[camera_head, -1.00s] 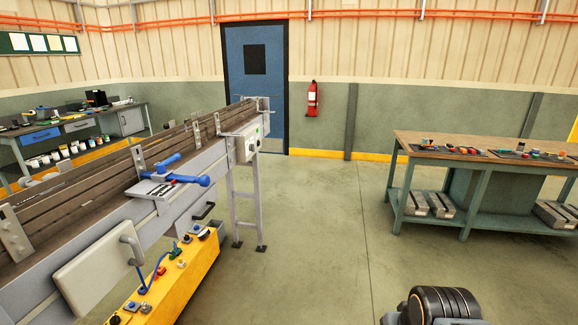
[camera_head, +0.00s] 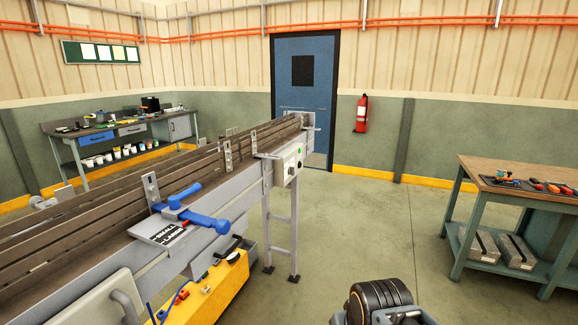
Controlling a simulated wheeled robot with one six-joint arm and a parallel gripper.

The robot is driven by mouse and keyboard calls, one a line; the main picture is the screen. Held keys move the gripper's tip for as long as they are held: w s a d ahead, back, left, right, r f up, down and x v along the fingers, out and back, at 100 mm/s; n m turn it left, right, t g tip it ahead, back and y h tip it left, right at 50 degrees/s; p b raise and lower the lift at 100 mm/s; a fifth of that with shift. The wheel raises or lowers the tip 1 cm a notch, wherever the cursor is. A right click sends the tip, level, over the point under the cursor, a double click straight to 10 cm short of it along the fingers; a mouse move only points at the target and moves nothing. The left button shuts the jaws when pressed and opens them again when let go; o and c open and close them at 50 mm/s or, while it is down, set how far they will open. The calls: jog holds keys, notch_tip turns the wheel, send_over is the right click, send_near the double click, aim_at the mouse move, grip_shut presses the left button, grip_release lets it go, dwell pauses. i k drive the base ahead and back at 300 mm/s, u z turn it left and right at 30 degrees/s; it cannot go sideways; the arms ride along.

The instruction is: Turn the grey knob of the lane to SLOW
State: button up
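The lane (camera_head: 115,190) is a long conveyor with brown rails and a grey side frame, running from the lower left to the blue door. A pale control box (camera_head: 288,166) is fixed to its side near the far end, with a small green spot and darker details. The grey knob cannot be made out at this size, nor its setting. A blue lever handle (camera_head: 190,210) sits on the near side above a plate marked SMALL and LARGE. A dark, ringed part of my arm shows at the bottom, apart from the lane; my gripper is not in view.
A yellow box (camera_head: 222,281) with small parts stands below the lane. A lane leg (camera_head: 294,237) meets the floor under the control box. A workbench (camera_head: 515,185) stands at right. Open floor (camera_head: 350,225) lies between lane and bench.

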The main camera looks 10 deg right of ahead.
aim_at(291, 170)
jog(key=z, duration=0.35)
jog(key=i, duration=1.8)
jog(key=u, duration=0.7)
jog(key=i, duration=0.45)
jog(key=u, duration=0.25)
